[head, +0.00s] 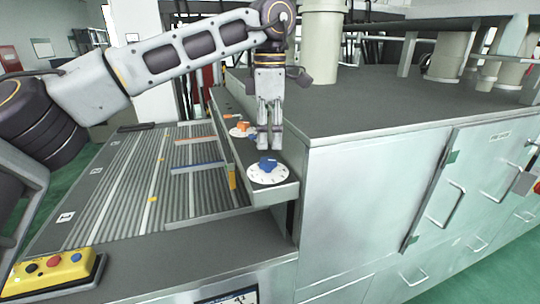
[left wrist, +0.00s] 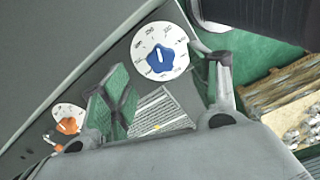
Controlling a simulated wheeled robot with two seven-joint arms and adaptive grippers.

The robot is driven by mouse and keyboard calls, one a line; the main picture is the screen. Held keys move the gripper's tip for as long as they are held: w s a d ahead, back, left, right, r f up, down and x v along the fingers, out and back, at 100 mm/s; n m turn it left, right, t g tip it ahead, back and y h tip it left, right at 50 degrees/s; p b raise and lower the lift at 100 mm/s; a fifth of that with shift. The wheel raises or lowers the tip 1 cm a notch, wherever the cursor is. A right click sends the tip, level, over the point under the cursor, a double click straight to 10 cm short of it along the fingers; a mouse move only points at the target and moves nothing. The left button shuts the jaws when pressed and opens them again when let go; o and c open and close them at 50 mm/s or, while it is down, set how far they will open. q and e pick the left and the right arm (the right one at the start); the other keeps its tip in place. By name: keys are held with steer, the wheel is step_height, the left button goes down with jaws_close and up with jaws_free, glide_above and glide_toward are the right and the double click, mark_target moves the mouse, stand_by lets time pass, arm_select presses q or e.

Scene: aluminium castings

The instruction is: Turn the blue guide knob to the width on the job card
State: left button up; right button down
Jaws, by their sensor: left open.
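The blue guide knob (head: 268,164) sits on a round white dial (head: 268,177) with black marks, on the grey ledge beside the ribbed bed. The knob also shows in the left wrist view (left wrist: 160,60), its white pointer line toward the dial's upper edge; I cannot read the numbers. My left gripper (head: 269,142) points down, above and just behind the knob in the head view, open and empty. In the left wrist view its fingers stand apart, with the knob beyond them. I cannot make out a job card for certain. My right gripper is not in view.
An orange knob (head: 241,126) on a second white dial stands farther back on the same ledge. A metal cabinet (head: 375,190) rises to the right. A yellow button box (head: 50,272) sits at the front left. A dark-framed panel (head: 230,297) is cut off at the bottom.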

mark_target(269, 159)
arm_select(q)
steer(key=shift+f, duration=3.1)
steer(key=c, duration=1)
steer(key=shift+c, duration=0.2)
steer(key=shift+n, duration=0.5)
steer(key=n+b, duration=0.1)
steer(key=n, duration=0.3)
steer(key=shift+w, duration=0.1)
steer(key=shift+w+n+b, duration=0.1)
steer(key=shift+n+b, duration=0.6)
steer(key=shift+n, duration=1.8)
